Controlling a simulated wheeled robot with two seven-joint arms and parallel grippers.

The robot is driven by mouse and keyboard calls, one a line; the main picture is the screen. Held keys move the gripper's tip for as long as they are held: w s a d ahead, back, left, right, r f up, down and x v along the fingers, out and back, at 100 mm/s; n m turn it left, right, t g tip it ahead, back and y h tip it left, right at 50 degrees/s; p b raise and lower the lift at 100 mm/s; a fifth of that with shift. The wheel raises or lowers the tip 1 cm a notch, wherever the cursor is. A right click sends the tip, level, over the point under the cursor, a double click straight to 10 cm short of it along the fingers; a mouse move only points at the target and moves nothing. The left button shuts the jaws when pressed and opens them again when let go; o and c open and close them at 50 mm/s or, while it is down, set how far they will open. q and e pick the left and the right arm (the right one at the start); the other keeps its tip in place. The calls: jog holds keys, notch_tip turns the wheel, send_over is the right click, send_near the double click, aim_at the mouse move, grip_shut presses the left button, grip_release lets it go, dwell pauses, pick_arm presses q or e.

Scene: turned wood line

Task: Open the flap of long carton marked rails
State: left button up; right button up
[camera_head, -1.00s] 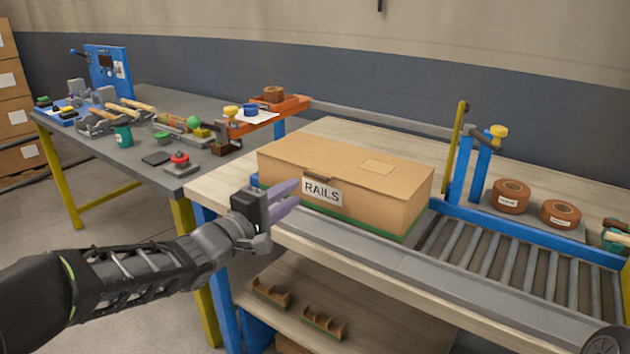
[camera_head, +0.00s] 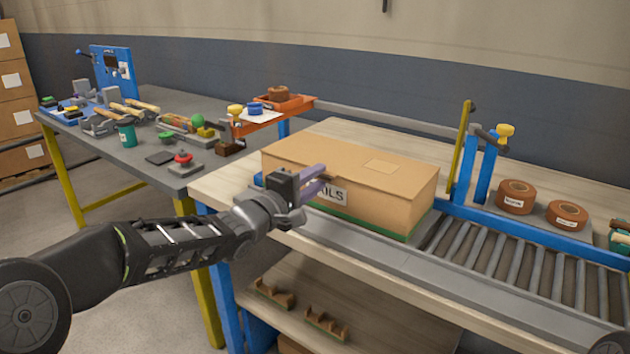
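The long carton (camera_head: 390,195) marked rails stands on the bench at the left end of the roller conveyor. Its top flap (camera_head: 340,158) lies flat and closed. The white label (camera_head: 334,194) on its front is partly hidden behind my gripper, with only its last letters showing. My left gripper (camera_head: 322,182) is in front of the carton's front face, near the flap's front edge. Its two purple fingers are apart with nothing visible between them. I cannot tell whether the fingertips touch the carton. My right gripper is not in view.
The roller conveyor (camera_head: 530,268) runs right from the carton. Two brown tape rolls (camera_head: 516,196) sit behind it. A yellow and blue post (camera_head: 462,155) stands right of the carton. A grey table (camera_head: 100,150) with tools and an orange tray (camera_head: 290,104) are at the left and back.

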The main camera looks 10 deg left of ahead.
pick_arm(q)
grip_shut()
dwell(1.4)
